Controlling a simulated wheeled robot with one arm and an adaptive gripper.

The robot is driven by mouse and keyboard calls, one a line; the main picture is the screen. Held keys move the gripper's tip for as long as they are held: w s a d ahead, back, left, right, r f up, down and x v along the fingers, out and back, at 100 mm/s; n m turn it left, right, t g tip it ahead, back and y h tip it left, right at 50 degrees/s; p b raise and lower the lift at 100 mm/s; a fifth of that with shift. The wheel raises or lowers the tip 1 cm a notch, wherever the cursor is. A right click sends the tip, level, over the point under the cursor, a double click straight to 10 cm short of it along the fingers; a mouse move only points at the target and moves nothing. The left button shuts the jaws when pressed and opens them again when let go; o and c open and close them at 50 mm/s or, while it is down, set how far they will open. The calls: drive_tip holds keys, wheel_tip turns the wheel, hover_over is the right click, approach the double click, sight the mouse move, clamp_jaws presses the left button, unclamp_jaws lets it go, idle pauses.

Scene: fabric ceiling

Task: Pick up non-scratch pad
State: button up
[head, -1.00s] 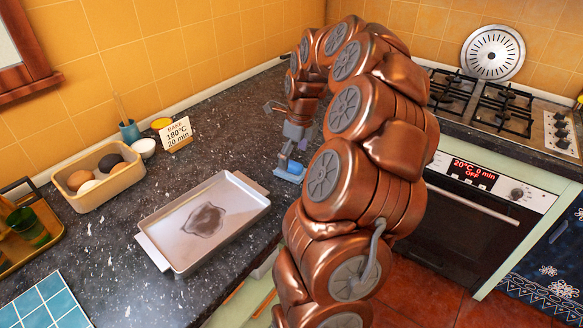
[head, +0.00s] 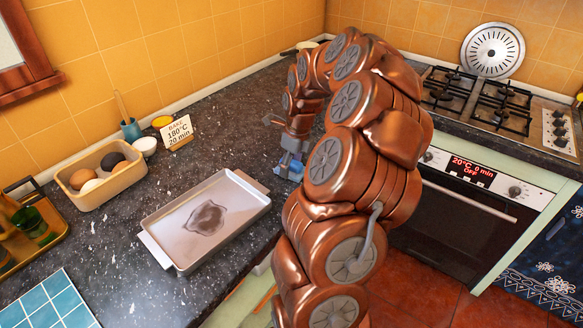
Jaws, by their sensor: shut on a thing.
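The non-scratch pad (head: 281,171) is a small blue piece near the counter's front edge, to the right of the baking tray. My gripper (head: 288,164) points down over it and is shut on it. My arm covers part of the pad's right side. I cannot tell whether the pad touches the counter.
A grey baking tray (head: 249,209) with a dark stain lies on the speckled counter (head: 120,240). The stove (head: 505,105) is at right.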

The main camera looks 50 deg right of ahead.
drive_tip(key=c, duration=0.4)
drive_tip(key=shift+c, duration=0.2)
drive_tip(key=shift+r+b, duration=0.8)
drive_tip(key=shift+r, duration=1)
drive_tip(key=shift+s+a, duration=0.35)
drive_tip(key=shift+a, duration=0.55)
drive_tip(key=s+a+b, duration=0.1)
drive_tip(key=a, duration=0.3)
drive_tip(key=s+a+r+b, duration=0.1)
drive_tip(key=s+a, duration=0.1)
drive_tip(key=a, duration=0.2)
drive_tip(key=s+a+b, duration=0.1)
drive_tip(key=s+a, duration=0.1)
drive_tip(key=a, duration=0.3)
drive_tip(key=shift+a+r+b, duration=0.1)
drive_tip(key=shift+r+b, duration=0.1)
drive_tip(key=shift+b, duration=0.2)
